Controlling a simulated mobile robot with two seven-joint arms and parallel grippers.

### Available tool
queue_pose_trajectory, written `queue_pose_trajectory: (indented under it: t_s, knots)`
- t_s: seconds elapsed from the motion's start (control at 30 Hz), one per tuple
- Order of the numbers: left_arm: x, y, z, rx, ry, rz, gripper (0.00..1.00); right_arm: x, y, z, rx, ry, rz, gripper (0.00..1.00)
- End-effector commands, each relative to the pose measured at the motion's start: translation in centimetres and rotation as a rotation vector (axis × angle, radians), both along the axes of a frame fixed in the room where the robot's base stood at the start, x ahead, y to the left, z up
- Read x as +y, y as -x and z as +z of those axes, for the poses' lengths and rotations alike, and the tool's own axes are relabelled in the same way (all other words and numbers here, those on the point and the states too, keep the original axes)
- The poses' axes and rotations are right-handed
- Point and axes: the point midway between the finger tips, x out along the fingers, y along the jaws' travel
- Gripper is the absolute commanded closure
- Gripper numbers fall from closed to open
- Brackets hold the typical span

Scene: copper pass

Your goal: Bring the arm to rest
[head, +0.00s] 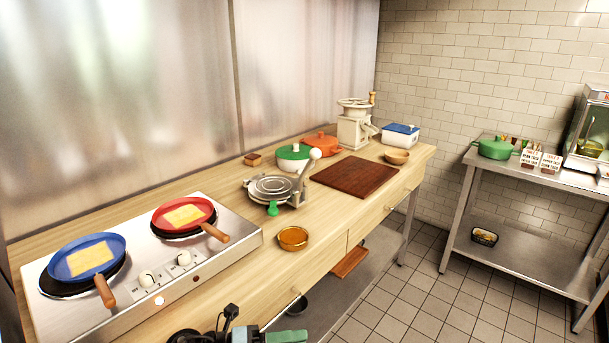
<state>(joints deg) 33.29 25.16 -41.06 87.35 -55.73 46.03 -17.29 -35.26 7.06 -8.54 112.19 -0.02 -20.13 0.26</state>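Dark and grey-green parts of one of my arms show at the bottom edge, in front of the wooden counter (225,270). I cannot tell which arm they belong to. No gripper fingertips are visible in the head view, and nothing is seen held. The rest of my arms lies outside the picture.
A two-plate hob (215,268) bears a blue pan (64,268) and a red pan (205,207), each with a yellow square inside. A round press (270,187), an amber bowl (293,238) and a dark board (355,177) are on the counter. Tiled floor (400,300) is clear at right.

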Motion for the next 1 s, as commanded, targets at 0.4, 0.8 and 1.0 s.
queue_pose_trajectory:
  t_s: [0.4,0.8,1.0]
  knots:
    - [5.2,3.2,-6.2,0.770,0.556,0.591,0.48,0.0,-0.1,0.1,-0.002,0.000,0.000,0.64]
    - [15.0,15.7,-19.4,1.558,0.888,1.209,0.48,0.0,-0.2,0.2,-0.005,-0.001,0.000,0.64]
    - [17.4,22.6,-22.9,1.810,0.963,1.414,0.48,0.0,-0.2,0.2,-0.005,0.000,0.001,0.64]
